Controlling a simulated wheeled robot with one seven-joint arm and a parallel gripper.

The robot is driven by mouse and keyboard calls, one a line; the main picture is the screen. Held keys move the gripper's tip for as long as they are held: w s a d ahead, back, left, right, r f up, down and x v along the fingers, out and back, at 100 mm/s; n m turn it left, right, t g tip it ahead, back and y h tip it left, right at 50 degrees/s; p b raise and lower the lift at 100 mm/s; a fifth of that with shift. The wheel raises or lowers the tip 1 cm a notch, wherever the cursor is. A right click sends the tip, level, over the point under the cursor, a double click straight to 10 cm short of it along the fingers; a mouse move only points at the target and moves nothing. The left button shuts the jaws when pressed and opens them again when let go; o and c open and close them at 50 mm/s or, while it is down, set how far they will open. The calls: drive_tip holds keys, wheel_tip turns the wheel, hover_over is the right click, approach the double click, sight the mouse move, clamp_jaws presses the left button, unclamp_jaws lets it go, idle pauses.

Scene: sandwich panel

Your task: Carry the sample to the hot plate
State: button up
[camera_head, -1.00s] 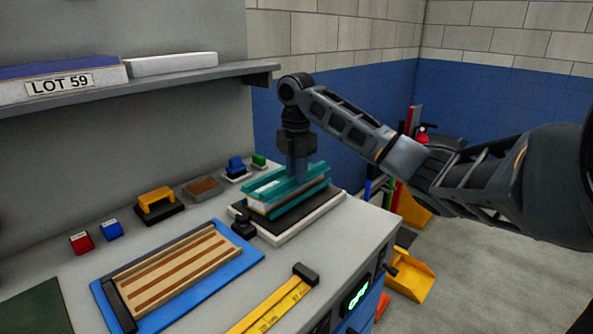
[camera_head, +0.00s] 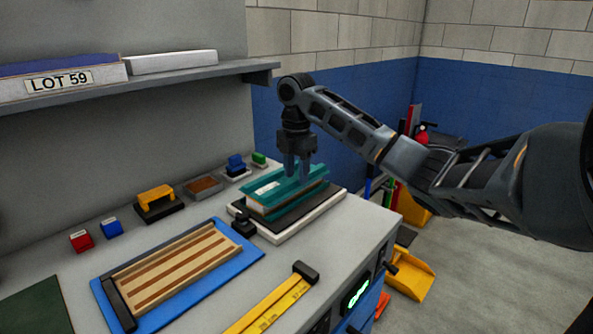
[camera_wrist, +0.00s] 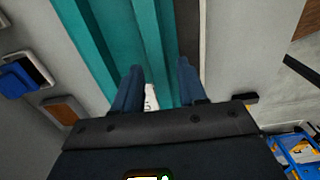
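The sample is a teal ribbed panel with a pale core (camera_head: 263,203). It lies on the black top of the hot plate (camera_head: 318,205), which has a white base, at the right end of the bench. My gripper (camera_head: 297,175) points down just above the sample's middle, with its two fingers apart. In the wrist view, the gripper (camera_wrist: 158,85) shows a clear gap between the fingers, with the teal ribs of the sample (camera_wrist: 95,45) below and a small white label between them. Whether the fingertips still touch the sample I cannot tell.
A blue mat (camera_head: 215,265) with a striped wooden panel lies front left of the hot plate. A small black block (camera_head: 243,225) stands at the plate's left corner. Small blocks line the wall below a shelf (camera_head: 150,82).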

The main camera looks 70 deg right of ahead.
sight(297, 179)
drive_tip(key=shift+o, duration=1.1)
wheel_tip(297, 179, up, 8)
drive_tip(key=shift+p, duration=0.35)
drive_tip(key=shift+f, duration=0.15)
